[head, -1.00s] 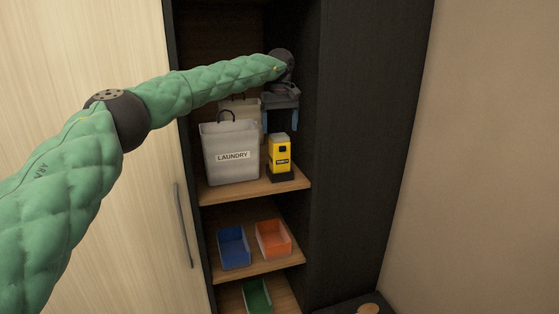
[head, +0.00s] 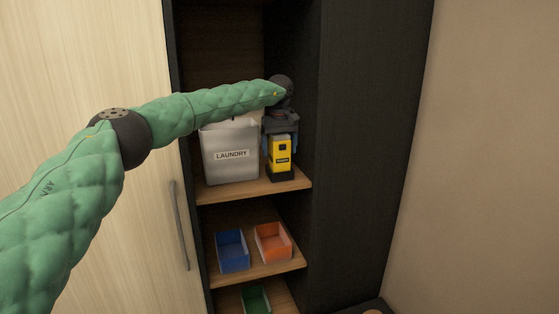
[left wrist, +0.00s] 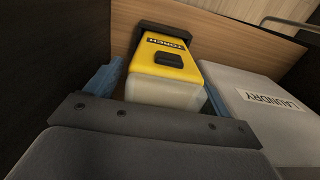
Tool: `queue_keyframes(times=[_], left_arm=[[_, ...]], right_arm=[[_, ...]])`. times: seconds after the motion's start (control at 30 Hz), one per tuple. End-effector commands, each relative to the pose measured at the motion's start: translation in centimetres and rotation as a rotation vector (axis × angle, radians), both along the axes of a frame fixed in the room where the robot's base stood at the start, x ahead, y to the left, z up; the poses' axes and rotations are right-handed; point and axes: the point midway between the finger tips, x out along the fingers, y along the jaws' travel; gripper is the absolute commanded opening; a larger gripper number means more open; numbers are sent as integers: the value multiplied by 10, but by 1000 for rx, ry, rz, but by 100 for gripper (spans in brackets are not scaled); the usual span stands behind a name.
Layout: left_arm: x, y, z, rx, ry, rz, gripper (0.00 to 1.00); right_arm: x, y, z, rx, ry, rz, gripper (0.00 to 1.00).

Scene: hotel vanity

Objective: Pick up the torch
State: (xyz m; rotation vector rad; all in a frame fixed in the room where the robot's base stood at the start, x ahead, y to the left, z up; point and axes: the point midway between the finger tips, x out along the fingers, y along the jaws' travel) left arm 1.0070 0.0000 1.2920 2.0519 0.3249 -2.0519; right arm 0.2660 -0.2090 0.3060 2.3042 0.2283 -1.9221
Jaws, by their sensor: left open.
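The torch (head: 282,153) is yellow with a black base and a pale top. It stands upright on the upper wooden shelf, to the right of the laundry bin. My left gripper (head: 281,143) is open and points down over it, with its blue fingers on either side of the torch's upper part. In the left wrist view the torch (left wrist: 172,65) lies between the left gripper's fingers (left wrist: 160,92), its label and black button showing. A narrow gap shows on the left side; contact on the right cannot be told. My right gripper is not in view.
The grey laundry bin (head: 230,164) stands close to the torch's left; it also shows in the left wrist view (left wrist: 262,125). The dark cabinet side wall (head: 350,150) is close on the right. Blue (head: 232,251) and orange (head: 273,243) bins sit on the shelf below, a green one (head: 256,299) lower.

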Motion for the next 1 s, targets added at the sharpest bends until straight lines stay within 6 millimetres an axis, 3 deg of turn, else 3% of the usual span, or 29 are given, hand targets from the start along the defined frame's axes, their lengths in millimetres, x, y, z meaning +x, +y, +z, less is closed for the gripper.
queue_keyframes(times=[0.37,0.63,1.0], left_arm=[[0,0,-4,0,0,0,80],[0,0,-4,0,0,0,27],[0,0,3,-1,0,0,27]], right_arm=[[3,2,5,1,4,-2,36],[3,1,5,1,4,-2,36],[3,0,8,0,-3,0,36]])
